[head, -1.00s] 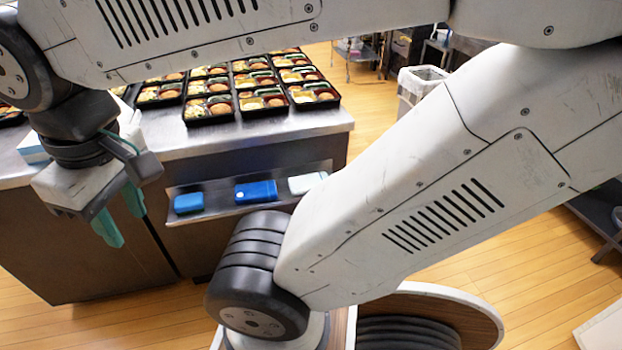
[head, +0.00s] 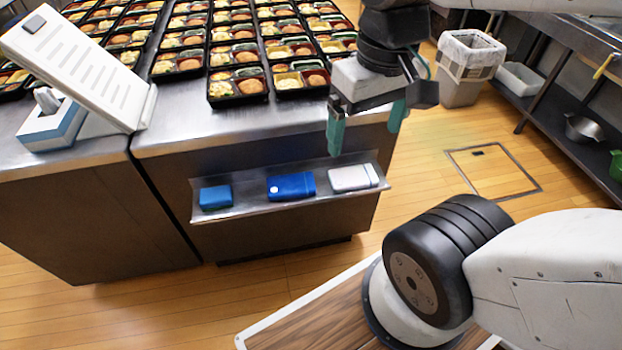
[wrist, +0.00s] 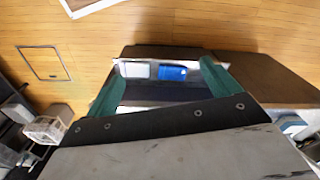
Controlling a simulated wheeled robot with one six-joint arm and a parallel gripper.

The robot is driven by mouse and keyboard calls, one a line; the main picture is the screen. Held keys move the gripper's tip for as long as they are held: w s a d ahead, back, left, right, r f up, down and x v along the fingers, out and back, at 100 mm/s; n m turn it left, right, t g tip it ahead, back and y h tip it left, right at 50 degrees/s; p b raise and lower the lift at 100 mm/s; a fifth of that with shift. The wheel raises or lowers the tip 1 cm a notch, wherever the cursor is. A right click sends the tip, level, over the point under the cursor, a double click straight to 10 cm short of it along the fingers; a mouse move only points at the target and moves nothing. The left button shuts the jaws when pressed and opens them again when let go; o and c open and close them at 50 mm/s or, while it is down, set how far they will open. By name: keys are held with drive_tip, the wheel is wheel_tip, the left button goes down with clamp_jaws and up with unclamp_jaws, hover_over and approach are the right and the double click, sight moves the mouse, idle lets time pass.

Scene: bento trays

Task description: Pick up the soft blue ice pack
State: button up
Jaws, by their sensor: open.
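Two blue items lie on a narrow metal shelf (head: 245,207) on the front of the counter. The left one (head: 215,197) is a small, plain blue block. The middle one (head: 291,187) is a longer, deeper blue pack with a white round spot. I cannot tell by look which is soft. A white pack (head: 352,177) lies to their right. My gripper (head: 366,130) is open and empty, its teal fingers pointing down above the shelf's right end. In the wrist view, a blue pack (wrist: 173,73) and a white pack (wrist: 138,71) show between the fingers; the other blue one is not visible.
Many bento trays (head: 238,86) cover the counter (head: 250,127) above the shelf. A white slanted panel (head: 85,65) and a tissue box (head: 48,120) stand at its left. A bin (head: 468,65) is at the back right. The floor before the shelf is clear.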

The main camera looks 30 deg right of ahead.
drive_tip(key=w+d+f+m+y, duration=0.1)
drive_tip(key=w+d+f+m, duration=0.2)
drive_tip(key=w+f+m, duration=0.4)
drive_tip(key=w+d+f+m+y, duration=0.2)
drive_tip(key=w+d+f+m, duration=0.2)
drive_tip(key=f, duration=1.3)
drive_tip(key=w+d+f+m+y, duration=0.1)
drive_tip(key=w+d+f+m, duration=0.3)
drive_tip(key=w+f+m, duration=0.6)
drive_tip(key=shift+w+f+m+t, duration=0.3)
drive_tip(key=shift+w+f+t, duration=0.1)
drive_tip(key=shift+w+f, duration=0.85)
drive_tip(key=shift+w, duration=0.05)
hover_over(285, 183)
drive_tip(key=s+d, duration=0.1)
drive_tip(key=d, duration=0.1)
drive_tip(key=x, duration=0.4)
drive_tip(key=shift+w+a+f, duration=0.1)
drive_tip(key=shift+a+f, duration=0.1)
drive_tip(key=shift+f, duration=0.25)
drive_tip(key=shift+f, duration=0.25)
drive_tip(key=shift+c, duration=0.3)
